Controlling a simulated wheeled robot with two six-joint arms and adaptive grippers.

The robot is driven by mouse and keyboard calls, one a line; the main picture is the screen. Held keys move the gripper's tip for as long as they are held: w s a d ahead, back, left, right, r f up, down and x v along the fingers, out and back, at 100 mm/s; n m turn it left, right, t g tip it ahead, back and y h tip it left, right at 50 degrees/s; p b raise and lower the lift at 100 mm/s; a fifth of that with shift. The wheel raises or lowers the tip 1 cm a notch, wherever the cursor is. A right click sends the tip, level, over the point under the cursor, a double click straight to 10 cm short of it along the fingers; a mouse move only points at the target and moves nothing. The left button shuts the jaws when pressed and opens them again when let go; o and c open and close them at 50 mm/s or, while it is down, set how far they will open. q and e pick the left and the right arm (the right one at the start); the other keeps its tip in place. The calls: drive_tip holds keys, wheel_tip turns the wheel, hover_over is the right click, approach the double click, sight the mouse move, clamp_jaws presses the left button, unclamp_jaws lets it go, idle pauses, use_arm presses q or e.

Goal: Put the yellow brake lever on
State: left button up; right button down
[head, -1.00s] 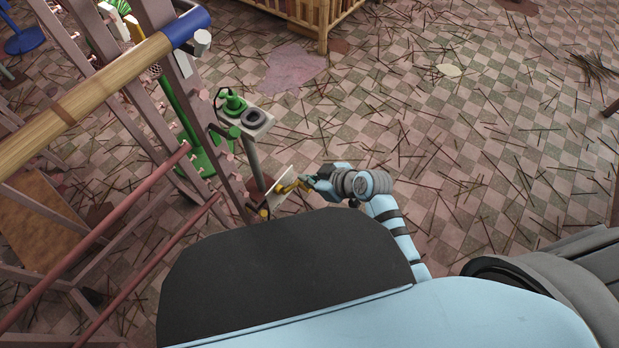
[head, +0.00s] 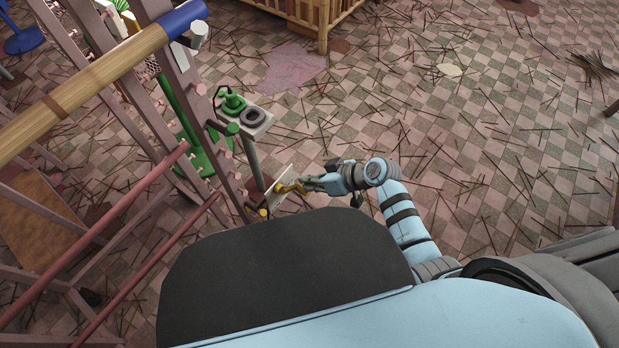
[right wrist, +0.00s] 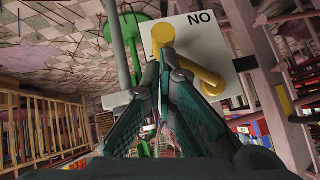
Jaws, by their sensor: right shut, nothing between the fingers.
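The yellow brake lever (head: 287,188) is on a small white plate (head: 284,178) beside the frame's post. In the right wrist view the lever (right wrist: 202,74) is a bent yellow bar with a round end, slanting down to the right across the plate (right wrist: 205,33), which reads "NO". My right gripper (head: 307,184) reaches it from the right. In the right wrist view its fingertips (right wrist: 166,57) are close together and empty, just below the lever's round end. I cannot tell whether they touch it. My left gripper is not in view.
A mauve metal frame (head: 186,88) with a thick wooden roller (head: 85,85) fills the left. A green device and black ring sit on a grey stand (head: 258,125) behind the plate. The checkered floor to the right is open, strewn with thin sticks.

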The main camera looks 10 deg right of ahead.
sight(306, 194)
drive_tip(key=f+y+b, duration=0.1)
drive_tip(key=f+m+g+y+b, duration=0.1)
drive_tip(key=b, duration=0.1)
drive_tip(key=f+m+g+b, duration=0.1)
drive_tip(key=shift+s+a+f+y+b, duration=0.1)
drive_tip(key=shift+s+a+y+b, duration=0.1)
drive_tip(key=shift+a+y+b, duration=0.15)
drive_tip(key=shift+s+a+f+m+g+y+b, duration=0.2)
drive_tip(key=shift+f+m+g+y+b, duration=0.15)
drive_tip(key=shift+m+y+b, duration=0.45)
drive_tip(key=shift+s+a+f+y+b, duration=0.1)
drive_tip(key=shift+f+y+b, duration=0.05)
drive_tip(key=shift+y+b, duration=0.25)
use_arm(q)
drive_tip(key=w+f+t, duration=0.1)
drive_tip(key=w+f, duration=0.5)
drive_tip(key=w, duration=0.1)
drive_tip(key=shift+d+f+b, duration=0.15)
drive_tip(key=shift+b, duration=0.2)
use_arm(e)
drive_tip(key=shift+s+a+f, duration=0.15)
drive_tip(key=shift+s+a, duration=0.05)
